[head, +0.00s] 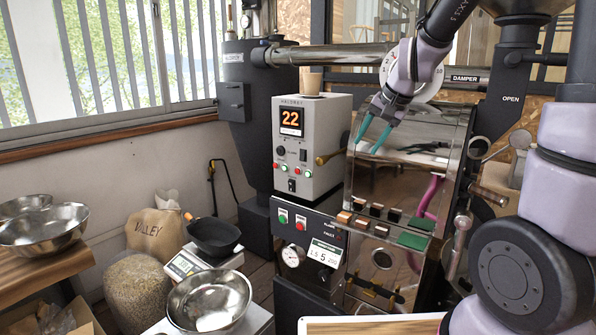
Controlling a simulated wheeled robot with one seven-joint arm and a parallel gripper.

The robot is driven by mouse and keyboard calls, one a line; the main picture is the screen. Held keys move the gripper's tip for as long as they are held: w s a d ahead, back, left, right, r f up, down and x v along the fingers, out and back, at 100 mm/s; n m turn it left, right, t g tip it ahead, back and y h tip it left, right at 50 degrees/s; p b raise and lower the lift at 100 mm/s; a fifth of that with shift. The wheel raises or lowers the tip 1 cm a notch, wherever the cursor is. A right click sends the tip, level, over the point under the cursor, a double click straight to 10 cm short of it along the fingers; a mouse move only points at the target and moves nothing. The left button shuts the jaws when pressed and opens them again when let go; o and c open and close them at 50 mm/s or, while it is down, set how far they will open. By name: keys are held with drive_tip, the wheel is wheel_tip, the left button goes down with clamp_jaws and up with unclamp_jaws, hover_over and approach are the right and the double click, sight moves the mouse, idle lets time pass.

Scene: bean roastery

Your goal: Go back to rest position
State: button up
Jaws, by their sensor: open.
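My gripper (366,147) is in the upper middle of the head view, at the end of my raised purple arm. Its two teal fingers are apart and point down and to the left. I see nothing between them. It shows in front of the shiny roaster panel (396,190), to the right of the grey box with the orange "22" display (310,150). I cannot tell how far the fingertips are from the panel.
A beige cup (311,83) stands on the grey box. Small dark and copper-coloured blocks and a green piece (412,240) lie below the panel. Steel bowls (210,301), a black pan (213,237) on a scale and sacks (140,285) stand at the left.

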drive_tip(key=s+d+r, duration=0.2)
drive_tip(key=s+r, duration=0.1)
drive_tip(key=s, duration=0.3)
drive_tip(key=s+d+r+n+t, duration=0.1)
drive_tip(key=s+d+r, duration=0.1)
drive_tip(key=s+r, duration=0.2)
drive_tip(key=s+d+r+h, duration=0.1)
drive_tip(key=s+d+r, duration=0.1)
drive_tip(key=s, duration=0.8)
drive_tip(key=shift+d+r+t, duration=0.3)
drive_tip(key=shift+r+t, duration=0.1)
drive_tip(key=shift+r, duration=0.4)
